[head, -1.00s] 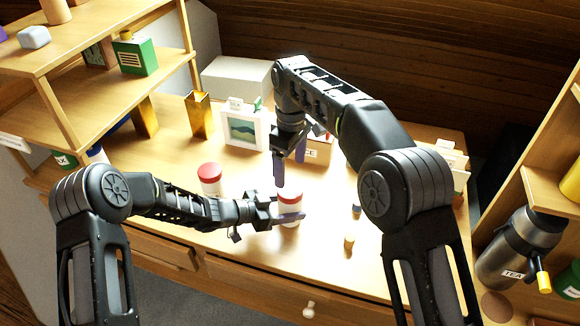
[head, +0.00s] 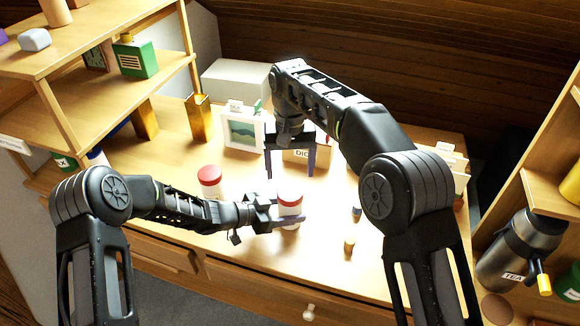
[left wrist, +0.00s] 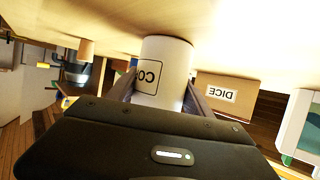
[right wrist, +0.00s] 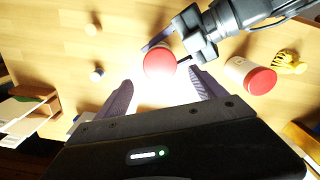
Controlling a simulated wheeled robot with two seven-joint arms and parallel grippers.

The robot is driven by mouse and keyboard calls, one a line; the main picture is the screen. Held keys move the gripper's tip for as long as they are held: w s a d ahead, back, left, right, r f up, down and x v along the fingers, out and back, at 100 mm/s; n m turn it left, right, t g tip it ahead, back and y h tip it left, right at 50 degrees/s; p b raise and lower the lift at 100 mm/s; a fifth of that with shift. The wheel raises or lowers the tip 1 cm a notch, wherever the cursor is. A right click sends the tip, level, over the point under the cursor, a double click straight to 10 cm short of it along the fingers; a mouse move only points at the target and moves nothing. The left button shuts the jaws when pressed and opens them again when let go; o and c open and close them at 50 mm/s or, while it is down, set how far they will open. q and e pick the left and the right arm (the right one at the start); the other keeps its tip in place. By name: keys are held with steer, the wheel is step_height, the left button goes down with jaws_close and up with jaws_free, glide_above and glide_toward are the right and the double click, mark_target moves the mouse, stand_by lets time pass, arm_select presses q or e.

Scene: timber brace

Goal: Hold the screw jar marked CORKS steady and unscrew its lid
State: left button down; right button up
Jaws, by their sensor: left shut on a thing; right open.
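The white jar with a red lid (head: 289,210) stands on the desk; its label, partly hidden, reads "CO" in the left wrist view (left wrist: 163,75). My left gripper (head: 286,218) is shut around the jar's body from the left. The red lid (right wrist: 160,62) sits on the jar. My right gripper (head: 290,174) is open, pointing down above and behind the jar, with nothing between its fingers. In the right wrist view the lid lies just beyond the gap between the fingers (right wrist: 160,92).
A second red-lidded jar (head: 209,180) stands left of the held jar. A box marked DICE (left wrist: 222,92) and a framed picture (head: 243,132) stand behind. The desk's front is mostly clear.

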mark_target(290, 192)
steer(key=shift+f, duration=4)
steer(key=shift+c, duration=0.2)
steer(key=c, duration=1.4)
steer(key=n, duration=0.3)
steer(key=shift+c, duration=0.2)
steer(key=shift+r, duration=0.3)
steer(key=shift+r, duration=0.85)
